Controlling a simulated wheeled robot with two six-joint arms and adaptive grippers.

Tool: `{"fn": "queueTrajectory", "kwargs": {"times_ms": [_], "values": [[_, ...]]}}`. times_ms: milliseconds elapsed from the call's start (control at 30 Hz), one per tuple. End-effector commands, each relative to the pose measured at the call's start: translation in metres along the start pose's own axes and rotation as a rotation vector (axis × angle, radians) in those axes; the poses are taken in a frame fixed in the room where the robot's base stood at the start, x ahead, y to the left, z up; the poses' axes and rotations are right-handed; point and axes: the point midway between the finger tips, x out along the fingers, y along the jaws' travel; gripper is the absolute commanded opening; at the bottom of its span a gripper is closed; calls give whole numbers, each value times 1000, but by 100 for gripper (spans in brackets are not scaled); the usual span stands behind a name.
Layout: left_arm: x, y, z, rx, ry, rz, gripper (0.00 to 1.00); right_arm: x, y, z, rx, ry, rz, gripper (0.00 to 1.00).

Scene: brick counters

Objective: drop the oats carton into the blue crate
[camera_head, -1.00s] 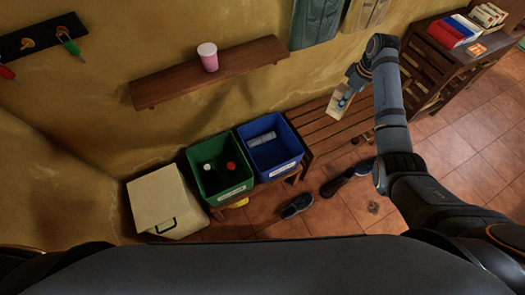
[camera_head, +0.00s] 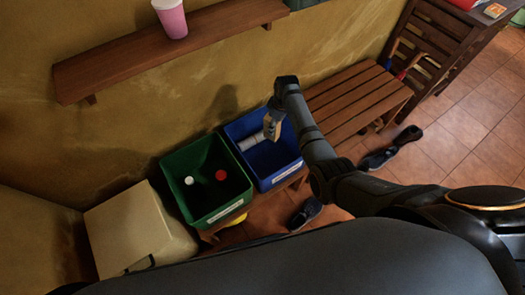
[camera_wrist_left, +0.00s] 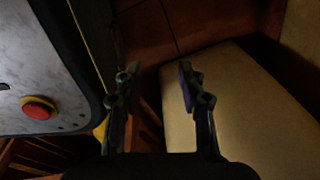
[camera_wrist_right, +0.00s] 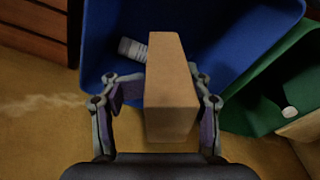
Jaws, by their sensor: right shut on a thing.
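The oats carton (camera_wrist_right: 170,90) is a tan box held between the fingers of my right gripper (camera_wrist_right: 158,115) in the right wrist view. In the head view the carton (camera_head: 270,128) and my right gripper (camera_head: 273,115) are over the blue crate (camera_head: 284,176), partly hidden by my arm. The blue crate (camera_wrist_right: 110,40) lies beyond the carton in the right wrist view. A pale cylindrical item (camera_head: 252,141) lies inside the crate. My left gripper (camera_wrist_left: 158,75) shows in the left wrist view with its fingers apart and nothing between them.
A green crate (camera_head: 206,205) with a white-capped and a red-topped item stands left of the blue one. A beige box (camera_head: 135,228) stands further left. A wooden bench (camera_head: 355,100) is at the right. A shelf (camera_head: 120,62) with a pink cup (camera_head: 171,18) hangs above.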

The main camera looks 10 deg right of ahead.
Motion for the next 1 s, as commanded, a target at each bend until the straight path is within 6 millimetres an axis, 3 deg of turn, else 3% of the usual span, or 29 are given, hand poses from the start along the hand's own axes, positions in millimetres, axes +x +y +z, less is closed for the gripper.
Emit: {"fn": "queueTrajectory", "kwargs": {"times_ms": [200, 500, 700, 1000], "values": [[5, 0, 1, 0, -7, 0, 40, 6, 0, 1, 0, 0, 0, 27], [21, 0, -52, -2, 20, -2, 40, 37, 0, 5, 0, -1, -1, 27], [20, 1, -84, -2, 31, -1, 40, 51, 0, 7, 0, 0, 0, 27], [13, 2, -106, -3, 37, 0, 40, 59, 0, 8, 0, 0, 0, 27]]}}
